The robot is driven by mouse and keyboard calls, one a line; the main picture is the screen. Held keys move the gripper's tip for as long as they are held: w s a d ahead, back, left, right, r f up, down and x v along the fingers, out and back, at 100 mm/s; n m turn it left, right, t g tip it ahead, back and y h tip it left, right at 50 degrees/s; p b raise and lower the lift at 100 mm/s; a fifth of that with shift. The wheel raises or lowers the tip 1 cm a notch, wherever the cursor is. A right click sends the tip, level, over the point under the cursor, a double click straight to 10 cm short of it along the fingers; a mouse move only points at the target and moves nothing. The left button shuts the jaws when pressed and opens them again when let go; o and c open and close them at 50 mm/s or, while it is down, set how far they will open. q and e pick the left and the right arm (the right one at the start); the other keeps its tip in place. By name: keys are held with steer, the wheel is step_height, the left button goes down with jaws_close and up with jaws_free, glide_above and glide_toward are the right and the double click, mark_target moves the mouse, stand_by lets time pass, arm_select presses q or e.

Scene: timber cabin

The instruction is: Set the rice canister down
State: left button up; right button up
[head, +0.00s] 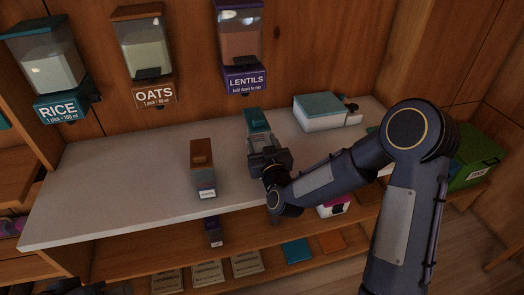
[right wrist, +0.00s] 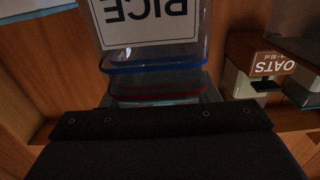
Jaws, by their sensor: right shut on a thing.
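The rice canister (head: 257,121) has a teal lid and is at the middle of the pale counter (head: 110,185). My right gripper (head: 268,158) is shut on it from the front side. In the right wrist view the canister (right wrist: 155,70) shows a white RICE label upside down, with a blue line and a red line on its clear wall. It looks upright, but I cannot tell whether its base touches the counter. A dark part at the lower left edge seems to be my left gripper (head: 75,287); its fingers are not clear.
A brown-lidded canister (head: 203,168) stands left of the rice canister. A teal-lidded white box (head: 320,112) is behind right. RICE (head: 60,108), OATS (head: 155,95) and LENTILS (head: 245,80) dispensers hang on the wall. The counter's left part is clear. A green bin (head: 474,155) is far right.

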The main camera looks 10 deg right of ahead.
mark_target(257, 140)
steer(key=shift+w+d+f, duration=0.1)
steer(key=shift+w+f, duration=0.35)
steer(key=shift+f, duration=0.1)
step_height(257, 140, down, 3)
steer(key=shift+r+p, duration=0.1)
steer(key=shift+p, duration=0.4)
steer(key=shift+f+b, duration=0.3)
steer(key=shift+b, duration=0.1)
steer(key=o, duration=1.2)
steer(key=shift+r, duration=0.1)
